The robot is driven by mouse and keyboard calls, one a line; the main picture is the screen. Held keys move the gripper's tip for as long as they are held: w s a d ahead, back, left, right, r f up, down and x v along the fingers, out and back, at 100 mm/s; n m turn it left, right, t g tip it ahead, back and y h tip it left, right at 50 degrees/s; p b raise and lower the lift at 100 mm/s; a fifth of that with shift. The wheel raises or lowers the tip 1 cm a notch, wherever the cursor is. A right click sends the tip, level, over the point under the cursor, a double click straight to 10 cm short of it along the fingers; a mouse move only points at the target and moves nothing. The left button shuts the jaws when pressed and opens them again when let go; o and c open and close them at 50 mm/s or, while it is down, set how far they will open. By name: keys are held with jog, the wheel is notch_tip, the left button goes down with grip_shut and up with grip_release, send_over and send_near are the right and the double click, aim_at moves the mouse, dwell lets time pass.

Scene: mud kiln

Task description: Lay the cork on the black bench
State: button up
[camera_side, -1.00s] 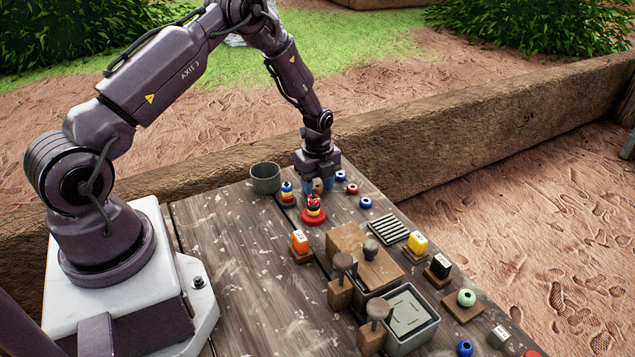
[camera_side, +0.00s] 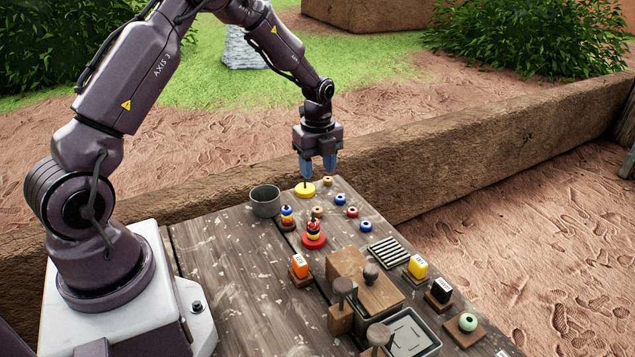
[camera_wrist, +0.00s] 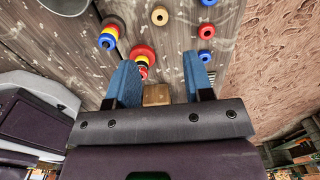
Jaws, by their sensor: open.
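I cannot single out the cork for sure. Two small tan pieces with a dark hole could be it: one (camera_side: 317,211) near the stacked rings and one (camera_side: 327,181) near the table's far edge. The nearer one also shows in the wrist view (camera_wrist: 160,15). No piece is plainly a black bench; a black labelled block (camera_side: 440,290) stands on a brown base at the right, and a dark slatted rack (camera_side: 388,254) lies behind it. My gripper (camera_side: 317,172) is open and empty above the far end of the table; its blue fingers (camera_wrist: 160,62) are apart.
A grey cup (camera_side: 265,201), a yellow disc (camera_side: 305,189) with a peg, and two ring stacks stand near. Loose blue and red rings (camera_side: 352,212) lie to the right. A wooden box (camera_side: 350,265), orange block (camera_side: 299,265) and grey tray (camera_side: 412,332) fill the front. The table's left side is clear.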

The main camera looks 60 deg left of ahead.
jog(key=s+d+r+n+t, duration=0.1)
jog(key=s+d+r+n, duration=0.35)
jog(key=r, duration=0.45)
jog(key=s+d+r+n+t, duration=0.25)
jog(key=d+r+n, duration=0.2)
jog(key=r, duration=0.55)
jog(key=s+d+r+n+t, duration=0.1)
jog(key=s+d+r+n, duration=0.1)
jog(key=s, duration=0.5)
jog(key=s+d+r+n+t, duration=0.1)
jog(key=s+d+r+n, duration=0.1)
jog(key=s+d+n, duration=0.3)
jog(key=s+n, duration=0.2)
jog(key=s, duration=0.1)
jog(key=shift+d+r, duration=0.25)
jog(key=shift+d, duration=0.05)
